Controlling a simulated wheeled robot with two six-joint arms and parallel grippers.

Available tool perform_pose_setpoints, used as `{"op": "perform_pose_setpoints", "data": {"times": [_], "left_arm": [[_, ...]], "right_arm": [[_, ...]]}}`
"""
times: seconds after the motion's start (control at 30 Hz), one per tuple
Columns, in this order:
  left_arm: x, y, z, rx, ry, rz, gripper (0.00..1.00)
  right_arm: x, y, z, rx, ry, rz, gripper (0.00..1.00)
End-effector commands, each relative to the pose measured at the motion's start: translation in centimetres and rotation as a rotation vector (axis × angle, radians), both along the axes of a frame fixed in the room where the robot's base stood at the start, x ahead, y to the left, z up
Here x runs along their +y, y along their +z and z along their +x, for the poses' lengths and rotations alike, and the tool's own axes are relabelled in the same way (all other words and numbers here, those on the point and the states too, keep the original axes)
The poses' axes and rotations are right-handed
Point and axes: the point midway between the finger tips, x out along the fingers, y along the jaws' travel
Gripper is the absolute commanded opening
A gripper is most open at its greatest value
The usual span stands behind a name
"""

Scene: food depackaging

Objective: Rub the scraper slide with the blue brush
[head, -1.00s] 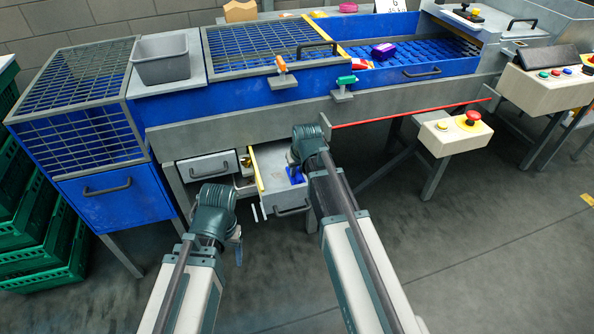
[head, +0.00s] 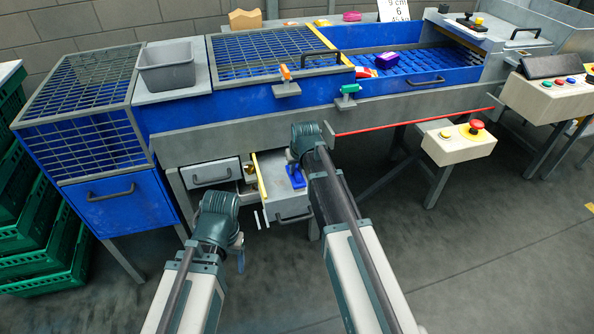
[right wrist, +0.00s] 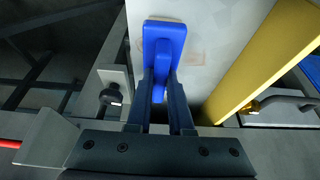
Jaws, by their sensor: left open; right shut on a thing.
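The blue brush (right wrist: 165,40) is clamped between the dark fingers of my right gripper (right wrist: 165,100). In the head view, the brush (head: 295,176) shows over the open drawer, just below my right gripper (head: 297,163). In the right wrist view it lies over the pale drawer floor; I cannot tell whether they touch. My left gripper (head: 240,256) hangs empty and open in front of the machine, its fingers mostly hidden. A long red rod (head: 415,121) runs right from a small grey plate (head: 328,134); I cannot tell which part is the scraper slide.
The open drawer (head: 293,208) has a yellow-edged side (head: 260,178). A closed drawer (head: 211,173) is left of it. A cream button box (head: 459,143) stands right. A grey bin (head: 167,66) sits on top, and green crates (head: 40,250) stand left. Floor in front is clear.

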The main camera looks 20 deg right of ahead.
Motion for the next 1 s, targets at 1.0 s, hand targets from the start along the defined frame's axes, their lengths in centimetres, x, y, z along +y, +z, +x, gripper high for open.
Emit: {"op": "perform_pose_setpoints", "data": {"times": [1.0], "left_arm": [[0.0,-0.1,0.0,0.0,0.0,0.0,0.7]], "right_arm": [[1.8,-0.1,3.0,0.0,0.0,0.0,0.0]]}}
